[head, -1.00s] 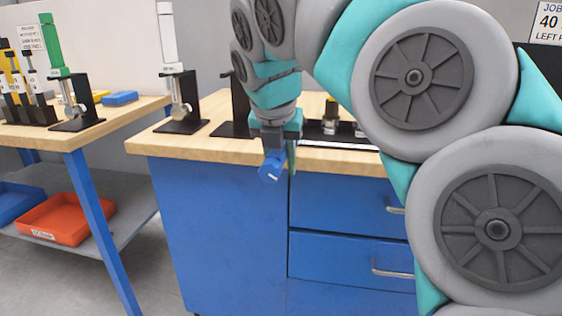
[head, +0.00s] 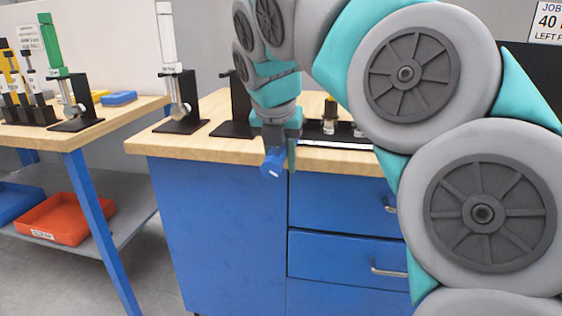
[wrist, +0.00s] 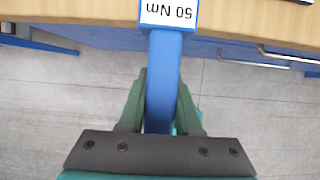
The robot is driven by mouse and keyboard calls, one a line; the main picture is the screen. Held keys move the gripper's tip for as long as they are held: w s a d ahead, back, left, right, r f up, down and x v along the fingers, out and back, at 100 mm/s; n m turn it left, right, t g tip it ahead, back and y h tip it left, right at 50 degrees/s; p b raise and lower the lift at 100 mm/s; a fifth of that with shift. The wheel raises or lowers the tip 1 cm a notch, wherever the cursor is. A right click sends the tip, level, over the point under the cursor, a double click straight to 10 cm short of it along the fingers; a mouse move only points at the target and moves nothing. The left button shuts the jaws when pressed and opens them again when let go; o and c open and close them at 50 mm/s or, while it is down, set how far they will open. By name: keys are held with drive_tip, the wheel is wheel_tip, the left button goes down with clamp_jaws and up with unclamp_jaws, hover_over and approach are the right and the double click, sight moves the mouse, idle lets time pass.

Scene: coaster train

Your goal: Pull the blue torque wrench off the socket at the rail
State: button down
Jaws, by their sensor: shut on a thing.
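The blue torque wrench (head: 272,163) is in my gripper (head: 279,152), in front of the wooden bench edge in the head view. Only its blue end shows there; my gripper and arm hide the rest. In the wrist view the blue handle (wrist: 164,75) runs between the two green fingers of my gripper (wrist: 162,95), which are shut on it. A white label reading "50 Nm" shows at its far end. The socket at the rail cannot be made out, and I cannot tell whether the wrench touches it.
A blue cabinet with drawers (head: 220,220) carries the wooden benchtop (head: 180,146). White (head: 166,40) and green (head: 50,45) wrenches stand upright in black holders at the left. A red bin (head: 68,217) lies on a low shelf. The floor before the cabinet is clear.

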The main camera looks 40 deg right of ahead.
drive_tip(key=shift+w+d, duration=1.1)
drive_tip(key=shift+d, duration=0.2)
drive_tip(key=shift+r, duration=1.55)
idle(1.1)
drive_tip(key=shift+r, duration=2.85)
